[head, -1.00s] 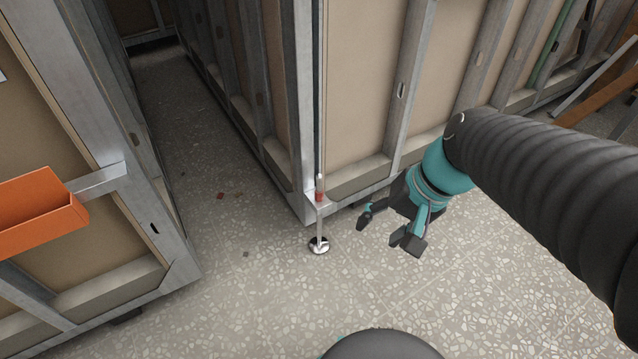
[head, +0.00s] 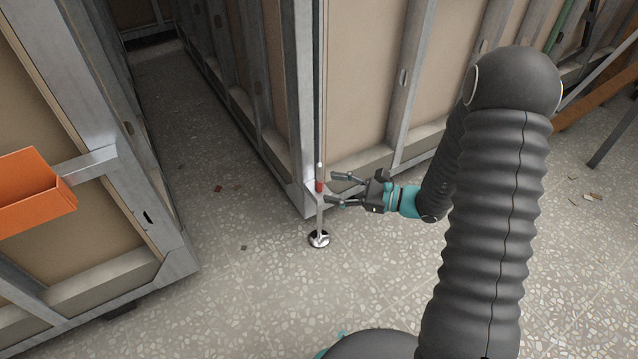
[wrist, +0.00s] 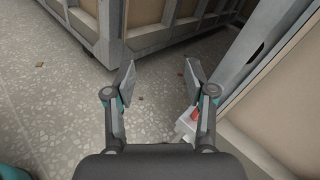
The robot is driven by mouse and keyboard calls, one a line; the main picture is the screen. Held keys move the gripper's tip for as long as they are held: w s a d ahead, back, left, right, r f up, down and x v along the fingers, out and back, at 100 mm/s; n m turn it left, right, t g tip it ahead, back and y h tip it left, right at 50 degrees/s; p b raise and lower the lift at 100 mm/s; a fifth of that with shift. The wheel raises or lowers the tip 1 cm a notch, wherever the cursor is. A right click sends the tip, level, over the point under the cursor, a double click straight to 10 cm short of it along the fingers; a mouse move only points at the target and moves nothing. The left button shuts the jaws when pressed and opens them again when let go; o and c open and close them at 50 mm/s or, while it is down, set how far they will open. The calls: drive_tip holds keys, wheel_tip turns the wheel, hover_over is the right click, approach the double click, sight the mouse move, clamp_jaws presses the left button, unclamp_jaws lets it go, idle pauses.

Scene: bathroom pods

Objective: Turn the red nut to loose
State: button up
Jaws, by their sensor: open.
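The red nut (head: 319,187) sits on a thin upright rod at the lower corner of the framed pod, just above a metal bracket. Below the bracket the rod runs down to a round foot (head: 319,239) on the floor. My gripper (head: 337,189) is open and empty just right of the nut, its fingers pointing left towards it. In the wrist view the red nut (wrist: 195,114) shows beside the right finger, partly hidden by it, so it is not centred between the fingertips (wrist: 157,72). I cannot tell whether that finger touches it.
The pod's metal corner post (head: 304,100) rises right behind the rod. A second framed pod with an orange tray (head: 30,195) stands at the left, across a narrow aisle. The speckled floor in front is clear apart from small debris.

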sight(323, 184)
drive_tip(key=w+d+f+m+t+h, duration=0.1)
drive_tip(key=w+d+f+m+t, duration=0.15)
drive_tip(key=f, duration=0.25)
drive_tip(key=w+d+f+m+t+h+b, duration=0.1)
drive_tip(key=w+f+m+t, duration=0.1)
drive_tip(key=f+m, duration=0.15)
drive_tip(key=w+d+f+m+t+h, duration=0.1)
drive_tip(key=w+d+f+m+t, duration=0.15)
drive_tip(key=f, duration=0.25)
drive_tip(key=shift+n, duration=0.25)
drive_tip(key=x, duration=0.9)
drive_tip(key=s+x, duration=0.1)
drive_tip(key=x, duration=0.3)
drive_tip(key=shift+w+a+r, duration=0.15)
drive_tip(key=shift+a, duration=0.35)
clamp_jaws()
